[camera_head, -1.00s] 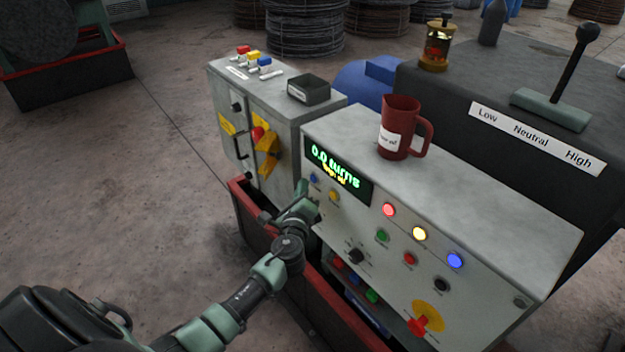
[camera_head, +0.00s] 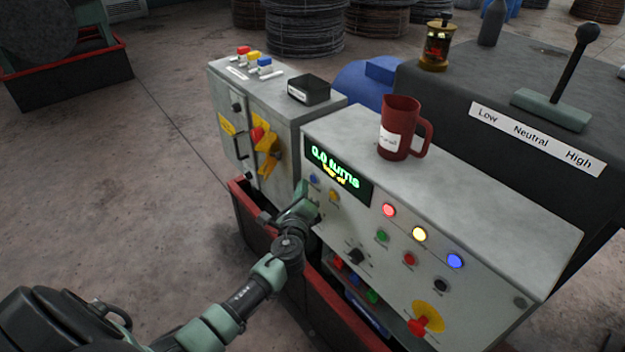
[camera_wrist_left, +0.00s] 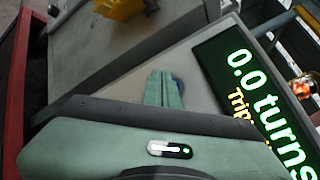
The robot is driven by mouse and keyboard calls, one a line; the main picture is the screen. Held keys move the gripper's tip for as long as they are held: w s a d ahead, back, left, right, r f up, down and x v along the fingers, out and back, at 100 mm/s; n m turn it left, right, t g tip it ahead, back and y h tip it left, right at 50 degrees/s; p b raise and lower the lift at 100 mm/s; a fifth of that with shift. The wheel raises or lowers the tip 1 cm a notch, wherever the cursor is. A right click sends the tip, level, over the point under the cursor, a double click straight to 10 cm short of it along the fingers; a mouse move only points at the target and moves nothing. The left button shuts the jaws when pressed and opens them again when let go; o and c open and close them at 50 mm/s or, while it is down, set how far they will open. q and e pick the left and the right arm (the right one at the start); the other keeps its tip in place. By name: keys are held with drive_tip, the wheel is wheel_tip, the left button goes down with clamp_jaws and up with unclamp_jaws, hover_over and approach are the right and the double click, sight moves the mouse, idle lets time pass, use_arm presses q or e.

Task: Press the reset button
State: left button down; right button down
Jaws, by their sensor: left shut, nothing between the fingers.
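The grey control panel (camera_head: 470,215) carries several buttons and a display (camera_head: 338,171) reading "0.0 turns" in green, with a yellow line below. A small blue button (camera_head: 314,179) sits under the display's left end. Its label is too small to read, so I cannot tell which button is the reset. My left gripper (camera_head: 303,190) is shut and empty at the panel's left edge, just beside and below this button. In the left wrist view the fingers (camera_wrist_left: 163,88) partly hide the blue button (camera_wrist_left: 178,85). Contact cannot be told. My right gripper is out of view.
A red mug (camera_head: 397,135) stands on the panel top. A grey cabinet (camera_head: 285,120) with a black box (camera_head: 308,89) on top stands close to the left. A red-rimmed trough (camera_head: 345,310) runs below. Open floor (camera_head: 130,190) lies to the left.

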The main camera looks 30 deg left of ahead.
use_arm(q)
drive_tip(key=shift+w, duration=0.15)
idle(0.7)
drive_tip(key=shift+w+d, duration=0.15)
drive_tip(key=shift+w, duration=0.1)
drive_tip(key=shift+w+d+b, duration=0.2)
drive_tip(key=shift+w+b, duration=0.1)
drive_tip(key=shift+w, duration=0.1)
idle(0.7)
drive_tip(key=shift+s, duration=0.1)
drive_tip(key=shift+s+a, duration=0.3)
drive_tip(key=shift+s, duration=0.35)
drive_tip(key=s, duration=0.1)
drive_tip(key=s+a, duration=0.1)
drive_tip(key=s, duration=0.1)
drive_tip(key=s+a+p, duration=0.1)
drive_tip(key=shift+s, duration=0.3)
idle(0.8)
